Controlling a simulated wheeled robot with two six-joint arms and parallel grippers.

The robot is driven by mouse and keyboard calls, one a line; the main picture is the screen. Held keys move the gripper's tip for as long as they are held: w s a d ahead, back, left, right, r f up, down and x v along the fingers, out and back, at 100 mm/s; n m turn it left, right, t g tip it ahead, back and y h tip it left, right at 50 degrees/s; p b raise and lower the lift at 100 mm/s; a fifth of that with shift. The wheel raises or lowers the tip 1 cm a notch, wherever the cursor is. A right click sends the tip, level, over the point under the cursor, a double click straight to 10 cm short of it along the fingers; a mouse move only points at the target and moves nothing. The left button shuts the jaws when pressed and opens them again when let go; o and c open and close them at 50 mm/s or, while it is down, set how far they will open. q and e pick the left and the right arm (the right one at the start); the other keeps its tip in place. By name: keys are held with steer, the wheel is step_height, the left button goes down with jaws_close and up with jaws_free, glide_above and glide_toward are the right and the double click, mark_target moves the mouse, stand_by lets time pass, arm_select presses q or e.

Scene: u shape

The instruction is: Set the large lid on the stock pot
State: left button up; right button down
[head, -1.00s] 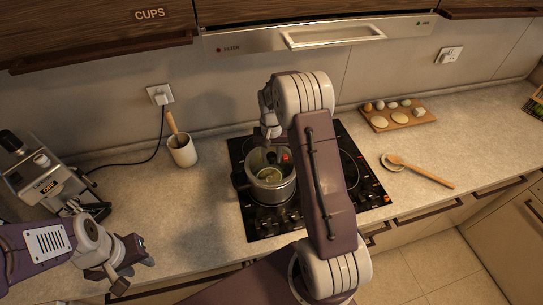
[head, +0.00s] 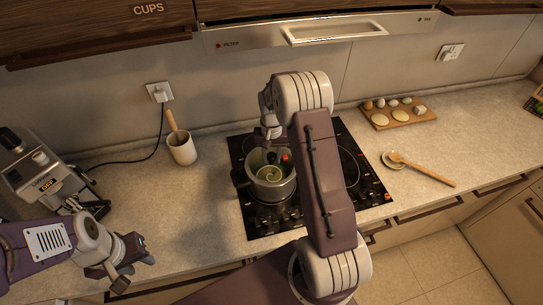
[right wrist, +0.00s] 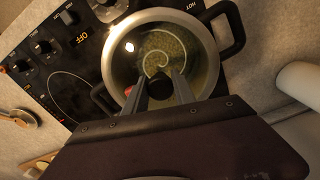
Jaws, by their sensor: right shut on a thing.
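The stock pot (head: 272,188) stands on the hob, its black side handles showing; it fills the upper middle of the right wrist view (right wrist: 109,62). My right gripper (right wrist: 158,90) is over the pot, its two fingers shut on a black knob (right wrist: 157,88), which appears to belong to the see-through large lid. The lid's glass is hard to make out, with a bright glint, and green contents with a pale swirl show below. I cannot tell whether the lid touches the pot rim. My left gripper (head: 133,272) is open and empty over the counter's front edge at the left.
The black hob (head: 262,222) has clear glass around the pot. A utensil crock (head: 183,150) and a coffee machine (head: 42,178) stand to the left. A board with eggs (head: 398,115) and a wooden spoon on a small dish (head: 425,173) lie to the right.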

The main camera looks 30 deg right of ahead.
steer(key=shift+f, duration=0.2)
stand_by(0.6)
steer(key=shift+c, duration=2.4)
jaws_free()
step_height(320, 180, up, 8)
steer(key=p, duration=0.6)
steer(key=shift+r+p, duration=0.1)
steer(key=shift+p, duration=0.3)
